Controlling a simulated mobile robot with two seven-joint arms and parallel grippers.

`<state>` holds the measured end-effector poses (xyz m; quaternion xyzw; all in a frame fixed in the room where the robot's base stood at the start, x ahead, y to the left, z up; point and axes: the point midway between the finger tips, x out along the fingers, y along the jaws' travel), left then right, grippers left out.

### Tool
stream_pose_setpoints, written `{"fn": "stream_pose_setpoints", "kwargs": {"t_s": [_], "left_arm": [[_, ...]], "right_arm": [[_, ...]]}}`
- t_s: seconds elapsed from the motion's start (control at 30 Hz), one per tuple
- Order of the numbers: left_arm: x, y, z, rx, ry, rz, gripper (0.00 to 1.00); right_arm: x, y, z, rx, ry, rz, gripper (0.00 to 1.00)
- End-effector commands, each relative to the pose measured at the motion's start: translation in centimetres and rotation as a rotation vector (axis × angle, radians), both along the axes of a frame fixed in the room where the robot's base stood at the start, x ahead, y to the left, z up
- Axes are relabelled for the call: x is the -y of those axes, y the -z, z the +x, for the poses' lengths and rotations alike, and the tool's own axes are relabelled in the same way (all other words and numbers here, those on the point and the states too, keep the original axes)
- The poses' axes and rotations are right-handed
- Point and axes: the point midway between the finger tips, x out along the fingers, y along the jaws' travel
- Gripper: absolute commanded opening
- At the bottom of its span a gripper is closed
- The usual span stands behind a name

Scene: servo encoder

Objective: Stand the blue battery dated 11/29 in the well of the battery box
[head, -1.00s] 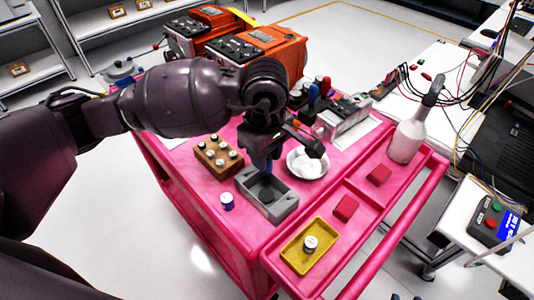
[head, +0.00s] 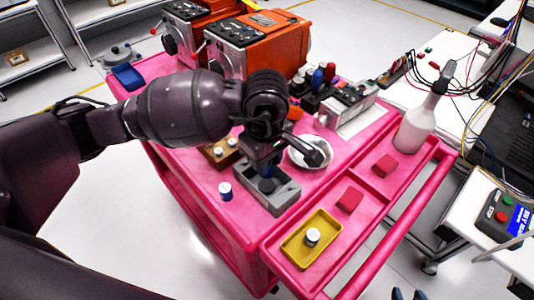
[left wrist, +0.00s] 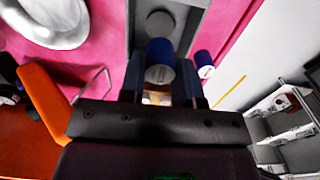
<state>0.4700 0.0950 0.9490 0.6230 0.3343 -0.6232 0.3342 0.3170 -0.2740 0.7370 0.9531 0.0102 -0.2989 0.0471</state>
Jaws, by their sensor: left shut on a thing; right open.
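My left gripper (head: 266,158) is shut on a blue battery (left wrist: 160,58), which also shows as a blue patch under the fingers in the head view (head: 266,171). The battery's pale end faces the wrist camera; its date is too small to read. The grey battery box (head: 283,200) is on the pink cart below the gripper, with a dark round spot (head: 268,186) inside. The battery is over the box's far part; whether its lower end is inside the well I cannot tell. My right gripper (head: 408,294) shows only dark, parted fingertips at the bottom edge, open and empty.
Another blue battery with a white top (head: 225,190) stands left of the box. A wooden block with cells (head: 218,155) is behind, partly hidden by my arm. A white bowl (head: 325,153) is close right of the gripper. A yellow tray (head: 294,259) holds a white-topped cell.

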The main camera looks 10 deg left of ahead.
Motion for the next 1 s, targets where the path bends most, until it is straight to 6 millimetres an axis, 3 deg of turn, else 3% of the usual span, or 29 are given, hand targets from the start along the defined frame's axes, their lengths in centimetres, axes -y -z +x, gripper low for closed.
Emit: {"fn": "stream_pose_setpoints", "kwargs": {"t_s": [0.13, 1.0], "left_arm": [[0.0, 1.1, 0.0, -0.002, 0.000, 0.000, 0.14], [0.0, 2.5, 0.0, -0.001, -0.001, 0.001, 0.14]], "right_arm": [[-0.1, 0.2, 0.1, 0.002, -0.002, 0.000, 0.43], [0.0, 1.6, -0.2, -0.017, -0.004, -0.001, 0.43]]}}
